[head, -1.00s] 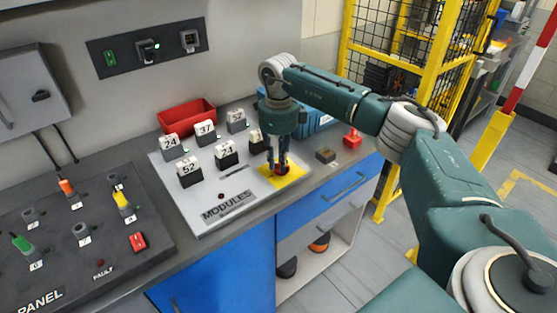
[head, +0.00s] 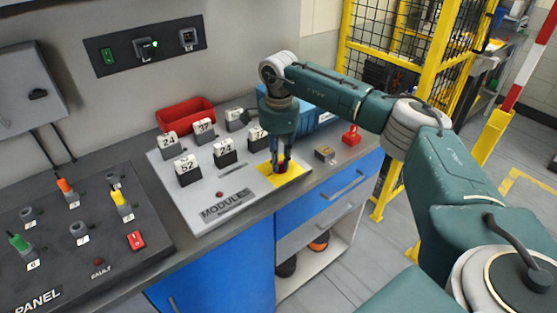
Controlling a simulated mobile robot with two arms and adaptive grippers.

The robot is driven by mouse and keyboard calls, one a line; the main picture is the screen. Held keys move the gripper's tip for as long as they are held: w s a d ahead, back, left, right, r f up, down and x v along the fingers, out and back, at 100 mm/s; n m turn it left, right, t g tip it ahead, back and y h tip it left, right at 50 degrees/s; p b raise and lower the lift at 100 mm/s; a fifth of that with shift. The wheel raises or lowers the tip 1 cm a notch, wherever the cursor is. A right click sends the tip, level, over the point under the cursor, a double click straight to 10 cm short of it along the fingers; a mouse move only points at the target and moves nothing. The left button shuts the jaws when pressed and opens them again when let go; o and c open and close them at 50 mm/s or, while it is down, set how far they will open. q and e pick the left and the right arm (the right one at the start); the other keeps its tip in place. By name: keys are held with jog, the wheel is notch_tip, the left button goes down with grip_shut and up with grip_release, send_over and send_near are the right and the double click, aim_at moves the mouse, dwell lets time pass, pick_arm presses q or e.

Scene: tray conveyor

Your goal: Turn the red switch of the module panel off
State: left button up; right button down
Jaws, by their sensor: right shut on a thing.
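The module panel (head: 209,189) is a light grey board labelled MODULES on the counter, with several numbered black-and-white modules on it. At its right end is a yellow square (head: 293,177). My right gripper (head: 281,168) points straight down onto this square, its fingers shut on the red switch there. The fingers hide nearly all of the switch, so I cannot tell its position. My left gripper is not in view.
A dark panel with coloured plugs and a red rocker (head: 137,240) lies at the left. A red bin (head: 186,114) and a blue bin (head: 326,117) stand behind the modules. A small brown block (head: 325,154) and a red object (head: 351,136) are right of the board.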

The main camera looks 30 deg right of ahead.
jog(key=shift+r+n, duration=0.1)
jog(key=shift+n, duration=0.7)
jog(key=c, duration=1.6)
grip_release()
notch_tip(320, 180, up, 12)
